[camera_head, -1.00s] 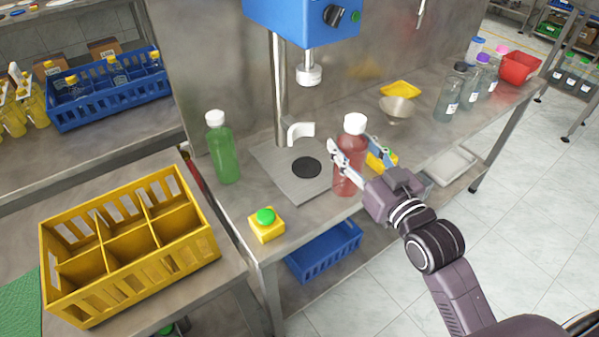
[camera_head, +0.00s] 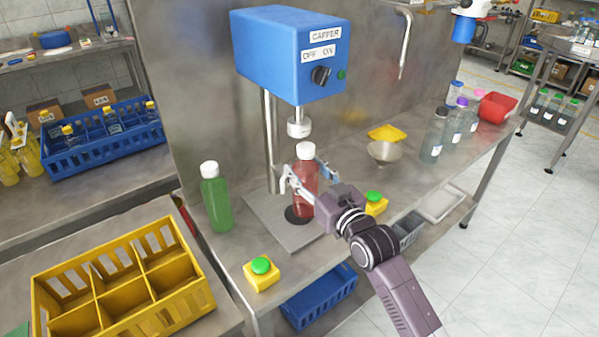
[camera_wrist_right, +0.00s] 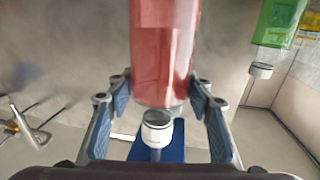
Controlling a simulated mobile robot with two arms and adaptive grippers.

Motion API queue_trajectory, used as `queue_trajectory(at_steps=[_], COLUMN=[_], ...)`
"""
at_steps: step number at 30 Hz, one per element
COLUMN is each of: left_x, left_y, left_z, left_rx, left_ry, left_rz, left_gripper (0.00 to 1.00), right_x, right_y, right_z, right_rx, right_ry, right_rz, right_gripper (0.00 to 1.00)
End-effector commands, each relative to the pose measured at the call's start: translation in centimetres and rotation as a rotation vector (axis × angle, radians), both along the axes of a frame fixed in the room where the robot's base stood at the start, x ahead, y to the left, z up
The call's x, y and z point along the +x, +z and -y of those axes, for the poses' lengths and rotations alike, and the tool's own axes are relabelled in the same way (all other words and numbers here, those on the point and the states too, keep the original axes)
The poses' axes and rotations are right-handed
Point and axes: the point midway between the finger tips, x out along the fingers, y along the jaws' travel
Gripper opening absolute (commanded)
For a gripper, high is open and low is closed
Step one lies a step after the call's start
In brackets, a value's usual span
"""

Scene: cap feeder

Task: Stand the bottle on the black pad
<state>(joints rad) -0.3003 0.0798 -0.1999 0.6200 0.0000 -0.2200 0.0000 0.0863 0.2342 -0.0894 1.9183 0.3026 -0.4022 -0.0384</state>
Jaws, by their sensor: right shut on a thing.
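The red bottle (camera_head: 306,183) with a white cap stands upright over the black pad (camera_head: 293,215) on the capper's grey plate. The pad's left edge shows beside the bottle's base; I cannot tell whether the base touches it. My right gripper (camera_head: 299,177) is shut on the bottle, reaching in from the right with a finger on each side. The right wrist view shows the bottle (camera_wrist_right: 165,55) between the two fingers (camera_wrist_right: 160,95). My left gripper is not in view.
The blue capper (camera_head: 290,55) overhangs the plate (camera_head: 272,222), its white head (camera_head: 299,129) above the bottle. A green bottle (camera_head: 216,202) stands left of the plate. Yellow button boxes (camera_head: 262,276) (camera_head: 376,205) sit in front and to the right. A metal bowl (camera_head: 383,152) is behind.

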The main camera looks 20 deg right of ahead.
Motion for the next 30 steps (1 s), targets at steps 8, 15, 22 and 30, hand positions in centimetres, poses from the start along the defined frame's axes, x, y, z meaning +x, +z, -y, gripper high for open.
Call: queue_trajectory(at_steps=[8,15,22,30], left_x=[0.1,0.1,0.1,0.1], left_y=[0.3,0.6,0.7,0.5], left_z=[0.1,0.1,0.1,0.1], left_rx=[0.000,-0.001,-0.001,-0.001], left_ry=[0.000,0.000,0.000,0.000], left_rz=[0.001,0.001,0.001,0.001], left_gripper=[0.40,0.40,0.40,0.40], right_x=[3.2,3.3,3.2,3.2], right_y=[0.3,-2.5,-3.2,-3.9], right_z=[-0.6,-0.6,-0.6,-0.6], right_rx=[0.001,0.001,0.000,0.000], right_ry=[0.000,0.000,0.000,0.000], right_rz=[0.006,0.003,0.007,0.000], right_gripper=[0.00,0.00,0.00,0.49])
